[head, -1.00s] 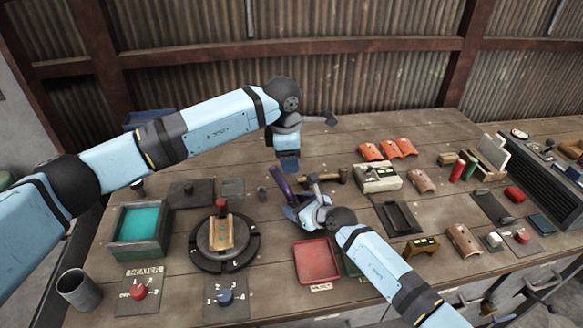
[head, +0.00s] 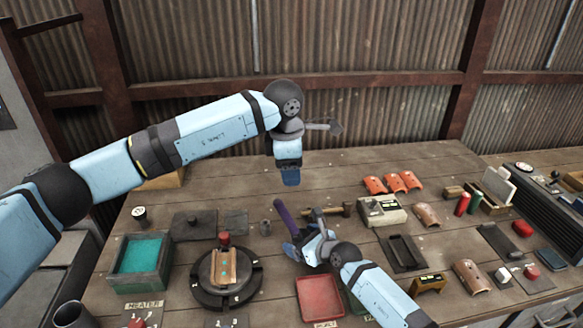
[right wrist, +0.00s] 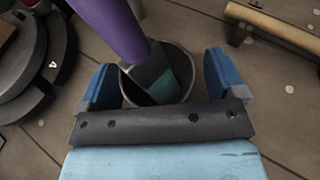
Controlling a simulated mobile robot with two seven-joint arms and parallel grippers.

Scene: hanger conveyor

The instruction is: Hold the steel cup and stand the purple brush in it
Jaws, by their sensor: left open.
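The purple brush (head: 290,218) stands tilted, its handle up and leaning left. In the right wrist view the brush (right wrist: 115,25) runs down into the steel cup (right wrist: 184,82), with its grey ferrule and teal end inside the rim. In the head view the cup is hidden by the gripper. My left gripper (head: 290,178) is open and empty, pointing down above and behind the brush.
A black turntable (head: 222,280) and a teal-lined box (head: 139,257) are to the left. A red tray (head: 319,296) lies in front of my right gripper. A hammer (head: 335,210) and a cream device (head: 382,211) lie behind and right. A grey cylinder (head: 72,315) is at lower left.

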